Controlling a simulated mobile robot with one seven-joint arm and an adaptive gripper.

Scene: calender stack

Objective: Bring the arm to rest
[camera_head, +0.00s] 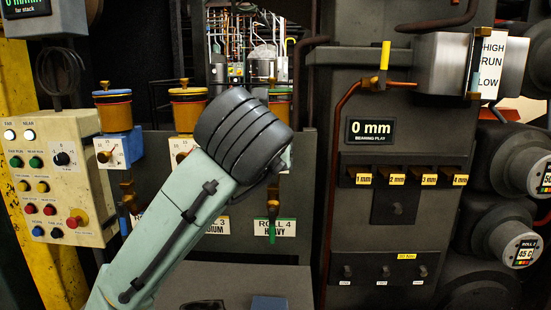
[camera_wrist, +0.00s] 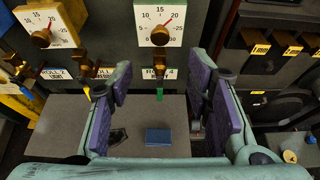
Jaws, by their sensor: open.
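My arm (camera_head: 185,200) rises from the bottom of the head view to a dark ribbed joint in front of the machine. My gripper is hidden behind it there. In the wrist view my gripper (camera_wrist: 162,80) is open, with its purple-padded fingers wide apart and nothing between them. A small blue block (camera_wrist: 158,137) lies on a grey surface (camera_wrist: 185,140) lower in the view, apart from the fingers.
A control panel (camera_head: 50,180) with coloured buttons stands at left. A row of slots labelled 1 mm to 4 mm (camera_head: 410,178) sits under a 0 mm display (camera_head: 371,131). Large round roll ends (camera_head: 515,240) jut out at right. Pipes and valves line the machine face.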

